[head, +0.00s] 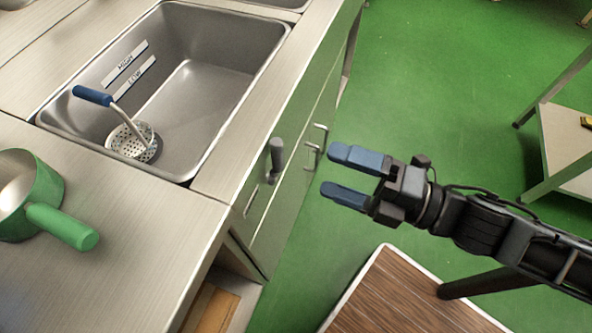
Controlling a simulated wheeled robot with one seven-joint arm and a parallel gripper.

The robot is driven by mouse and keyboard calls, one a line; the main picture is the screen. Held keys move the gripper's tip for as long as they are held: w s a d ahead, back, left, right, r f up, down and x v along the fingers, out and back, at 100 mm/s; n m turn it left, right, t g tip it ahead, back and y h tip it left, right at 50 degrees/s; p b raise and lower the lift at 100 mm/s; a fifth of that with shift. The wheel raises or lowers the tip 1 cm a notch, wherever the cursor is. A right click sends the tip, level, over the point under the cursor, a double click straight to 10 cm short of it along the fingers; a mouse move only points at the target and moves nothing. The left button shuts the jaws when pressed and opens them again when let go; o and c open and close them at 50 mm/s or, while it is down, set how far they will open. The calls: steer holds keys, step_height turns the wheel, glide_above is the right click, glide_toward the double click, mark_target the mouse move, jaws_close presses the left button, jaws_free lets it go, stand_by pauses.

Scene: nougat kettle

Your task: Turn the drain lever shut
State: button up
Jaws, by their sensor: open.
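The drain lever (276,161) is a dark grey handle on the green cabinet front below the sink (205,85). It stands roughly upright in the picture, on a small round base. My gripper (334,173) has blue fingertips and is open and empty. It is to the right of the lever, in front of the cabinet, with its fingers pointing left toward it. A clear gap shows between fingertips and lever. Inside the sink, a perforated strainer or ladle (132,141) with a blue handle leans on the wall, and its head hides part of the bottom.
Metal pull handles (315,147) stick out of the cabinet just right of the lever. A green pot (30,195) stands on the counter (110,255) at left. A brown wood-topped surface (405,295) is below my arm. Green floor is open behind my gripper.

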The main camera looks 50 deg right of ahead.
mark_target(277, 165)
steer(key=w+a+n+p, duration=0.1)
steer(key=w+a, duration=0.1)
steer(key=w, duration=0.5)
steer(key=shift+w+a+f+y, duration=0.2)
steer(key=shift+w+a+y, duration=0.1)
steer(key=shift+w, duration=0.1)
steer(key=c, duration=1.5)
